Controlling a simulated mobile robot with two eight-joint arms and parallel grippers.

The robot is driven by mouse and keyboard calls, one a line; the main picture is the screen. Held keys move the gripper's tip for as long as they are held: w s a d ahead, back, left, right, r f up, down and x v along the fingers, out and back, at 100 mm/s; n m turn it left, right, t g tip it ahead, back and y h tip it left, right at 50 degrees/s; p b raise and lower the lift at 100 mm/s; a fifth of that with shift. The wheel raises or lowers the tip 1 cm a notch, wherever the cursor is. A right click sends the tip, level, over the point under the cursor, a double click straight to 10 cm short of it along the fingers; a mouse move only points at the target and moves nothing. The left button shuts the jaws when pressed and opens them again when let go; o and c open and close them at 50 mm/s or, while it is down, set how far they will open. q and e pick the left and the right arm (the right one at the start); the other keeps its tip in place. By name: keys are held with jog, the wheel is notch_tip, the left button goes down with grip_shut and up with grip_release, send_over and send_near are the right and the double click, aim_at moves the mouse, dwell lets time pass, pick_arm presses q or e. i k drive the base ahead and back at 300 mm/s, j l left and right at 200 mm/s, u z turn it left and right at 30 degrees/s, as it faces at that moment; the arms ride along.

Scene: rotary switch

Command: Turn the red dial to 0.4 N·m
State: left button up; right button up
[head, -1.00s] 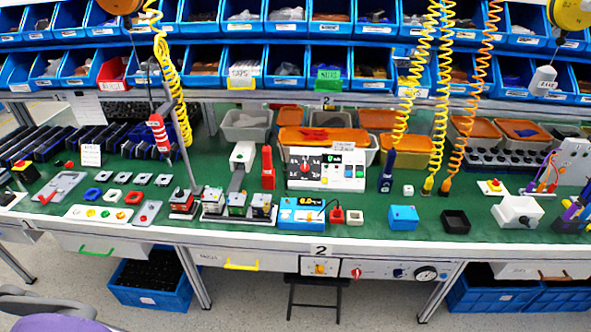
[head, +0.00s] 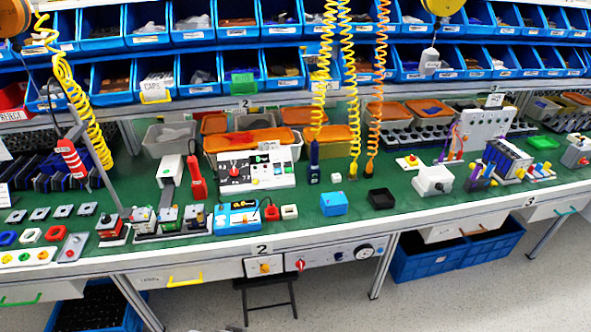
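A red dial (head: 236,170) sits on the dark left part of a white control box (head: 258,183) on the green bench, left of the middle. Its scale marks are too small to read. A second red knob (head: 300,265) is on the pale panel under the bench's front edge, right of a yellow switch plate (head: 264,266). A blue device (head: 237,217) with a small lit display stands in front of the control box; I cannot read the display surely. Neither of my grippers is in view.
A blue box (head: 333,203) and a black open box (head: 381,198) stand to the right. A black stool (head: 265,295) is under the bench. The floor at the lower right (head: 480,300) is clear.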

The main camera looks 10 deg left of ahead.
aim_at(234, 172)
jog(key=u, duration=0.8)
jog(key=i+u, duration=0.7)
jog(key=i+l+u, duration=0.15)
jog(key=i+u, duration=0.2)
jog(key=i, duration=0.15)
